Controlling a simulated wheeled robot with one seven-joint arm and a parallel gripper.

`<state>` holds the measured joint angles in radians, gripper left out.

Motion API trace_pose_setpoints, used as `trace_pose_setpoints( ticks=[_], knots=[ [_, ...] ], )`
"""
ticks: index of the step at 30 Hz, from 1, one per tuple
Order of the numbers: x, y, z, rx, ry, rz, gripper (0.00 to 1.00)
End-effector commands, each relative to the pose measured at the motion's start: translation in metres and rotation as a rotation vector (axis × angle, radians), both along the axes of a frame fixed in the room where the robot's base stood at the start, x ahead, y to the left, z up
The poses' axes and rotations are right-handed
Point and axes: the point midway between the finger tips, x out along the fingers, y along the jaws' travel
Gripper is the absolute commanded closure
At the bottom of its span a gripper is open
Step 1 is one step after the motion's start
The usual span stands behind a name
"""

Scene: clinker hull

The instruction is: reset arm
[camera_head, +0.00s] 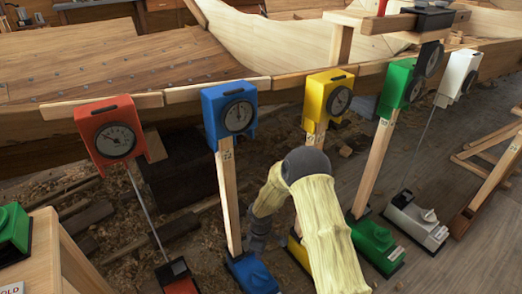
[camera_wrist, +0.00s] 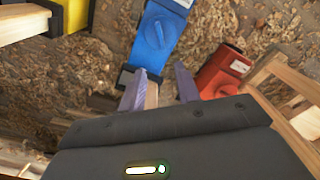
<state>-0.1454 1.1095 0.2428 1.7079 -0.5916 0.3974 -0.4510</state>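My arm, in a pale yellow sleeve with a dark grey elbow, reaches down in front of the blue and yellow gauge stands in the head view. My gripper (camera_wrist: 160,85) shows in the wrist view with two purple-grey fingers spread apart, pointing down toward the chip-covered floor. A strip of pale wood shows beside the left finger; I cannot tell whether it lies between the fingers or beyond them. No held object is visible. The blue base (camera_wrist: 160,35) lies just beyond the fingertips, and the red base (camera_wrist: 222,72) is to their right.
Gauges on posts stand along the wooden hull (camera_head: 130,70): red (camera_head: 112,130), blue (camera_head: 230,112), yellow (camera_head: 328,95), green (camera_head: 398,88) and white (camera_head: 460,72). Coloured bases, including the green base (camera_head: 374,245), sit on the floor. A wooden bench (camera_head: 60,260) is at lower left.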

Motion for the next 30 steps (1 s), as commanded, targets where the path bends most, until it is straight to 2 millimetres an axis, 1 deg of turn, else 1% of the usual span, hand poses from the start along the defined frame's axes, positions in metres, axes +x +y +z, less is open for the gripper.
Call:
trace_pose_setpoints(
  ticks=[2,5,8,11,12,14,15,17,21,26,30],
  knots=[
    [0.000,-0.001,0.002,0.000,-0.001,-0.004,0.67],
    [0.000,-0.005,0.013,-0.002,-0.007,-0.028,0.67],
    [-0.001,-0.015,0.037,-0.005,-0.019,-0.084,0.67],
    [-0.005,-0.030,0.070,-0.009,-0.037,-0.170,0.67],
    [-0.008,-0.037,0.085,-0.010,-0.044,-0.212,0.67],
    [-0.014,-0.046,0.105,-0.010,-0.056,-0.272,0.67],
    [-0.018,-0.053,0.119,-0.009,-0.063,-0.313,0.67],
    [-0.025,-0.063,0.138,-0.008,-0.074,-0.377,0.67],
    [-0.046,-0.085,0.181,0.002,-0.101,-0.528,0.67],
    [-0.076,-0.108,0.224,0.020,-0.132,-0.707,0.67],
    [-0.107,-0.126,0.256,0.046,-0.157,-0.865,0.67]
  ],
)
